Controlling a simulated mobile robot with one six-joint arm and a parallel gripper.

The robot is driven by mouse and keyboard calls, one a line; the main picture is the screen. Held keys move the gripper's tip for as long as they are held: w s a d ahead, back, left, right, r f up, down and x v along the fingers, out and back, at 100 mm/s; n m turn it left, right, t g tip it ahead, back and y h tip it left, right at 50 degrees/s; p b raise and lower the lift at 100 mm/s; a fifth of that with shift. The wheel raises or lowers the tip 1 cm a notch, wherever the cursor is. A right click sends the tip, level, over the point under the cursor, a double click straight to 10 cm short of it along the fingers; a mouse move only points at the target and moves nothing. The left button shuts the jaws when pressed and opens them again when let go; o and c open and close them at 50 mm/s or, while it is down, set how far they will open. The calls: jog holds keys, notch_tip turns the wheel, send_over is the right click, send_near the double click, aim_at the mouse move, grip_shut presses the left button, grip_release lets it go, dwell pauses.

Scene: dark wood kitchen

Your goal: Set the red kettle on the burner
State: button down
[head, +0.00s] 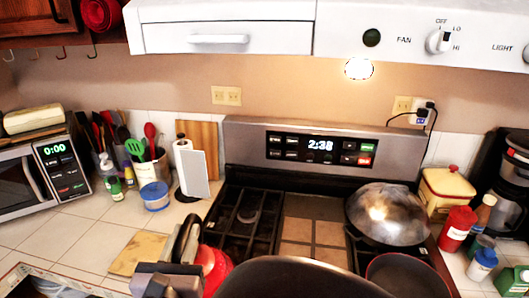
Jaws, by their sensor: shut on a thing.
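The red kettle (214,268) is at the bottom of the head view, left of centre, with its dark handle arching up on its left side. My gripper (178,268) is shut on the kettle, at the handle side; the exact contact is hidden. The kettle is at the front left edge of the stove. Whether it touches the surface below cannot be told. The stove's left burner grate (247,214) is black and bare at the back, behind the kettle. The front part of that grate is partly hidden by the kettle.
A domed metal lid (387,213) covers the back right burner, and a dark pan (408,276) stands in front of it. A cutting board (138,253) lies on the counter to the left. The range hood (225,38) overhangs the stove.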

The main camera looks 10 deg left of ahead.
jog(key=w+d+f+b, duration=0.3)
jog(key=w+f, duration=0.1)
jog(key=w, duration=0.7)
jog(key=shift+d+f+b, duration=0.2)
jog(key=shift+b, duration=0.1)
jog(key=shift+f, duration=0.1)
jog(key=c, duration=1.2)
grip_release()
jog(key=shift+c, duration=0.2)
